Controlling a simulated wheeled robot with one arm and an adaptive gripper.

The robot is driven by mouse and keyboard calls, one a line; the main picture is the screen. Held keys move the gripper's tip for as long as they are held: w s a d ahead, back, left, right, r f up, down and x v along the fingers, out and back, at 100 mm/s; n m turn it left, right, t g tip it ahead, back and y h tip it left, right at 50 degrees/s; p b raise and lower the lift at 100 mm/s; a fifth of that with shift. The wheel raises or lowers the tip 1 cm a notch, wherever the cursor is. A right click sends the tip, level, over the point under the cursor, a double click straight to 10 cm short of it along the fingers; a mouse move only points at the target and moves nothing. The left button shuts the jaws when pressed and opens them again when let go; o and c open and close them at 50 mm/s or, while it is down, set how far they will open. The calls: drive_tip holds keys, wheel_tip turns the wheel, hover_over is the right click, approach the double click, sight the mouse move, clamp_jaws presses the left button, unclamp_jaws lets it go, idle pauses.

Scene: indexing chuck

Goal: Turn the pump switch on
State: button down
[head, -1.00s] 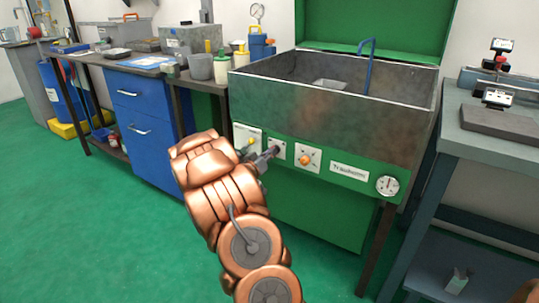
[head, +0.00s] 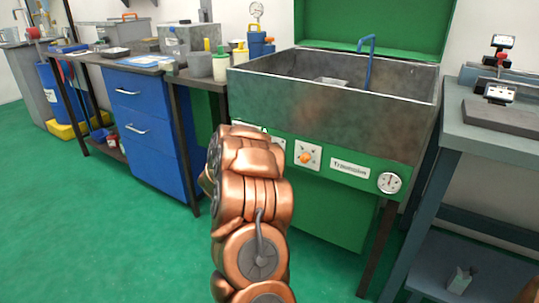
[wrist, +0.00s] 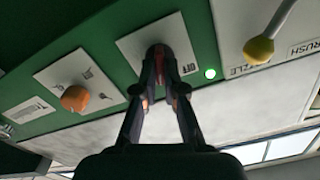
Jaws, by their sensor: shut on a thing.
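The pump switch sits on a white plate (wrist: 132,46) on the green front panel of the washing basin. In the wrist view my gripper (wrist: 163,68) reaches up to this plate. Its two dark fingers are closed around the switch lever at the plate's middle, and they hide most of the lever.
An orange knob (wrist: 75,98) on a white plate sits to one side of the switch; it also shows in the head view (head: 306,157). A yellow-tipped lever (wrist: 258,48) with nozzle and brush labels is on the other side. A gauge (head: 389,182) is at the panel's right.

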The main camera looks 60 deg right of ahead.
drive_tip(key=shift+s+m, duration=0.1)
drive_tip(key=shift+m, duration=0.6)
drive_tip(key=shift+r+m+b, duration=0.1)
drive_tip(key=shift+m+b, duration=0.2)
drive_tip(key=shift+b, duration=0.05)
drive_tip(key=c, duration=1.3)
unclamp_jaws()
drive_tip(key=shift+o, duration=0.2)
drive_tip(key=a, duration=1.2)
drive_tip(key=shift+s, duration=0.2)
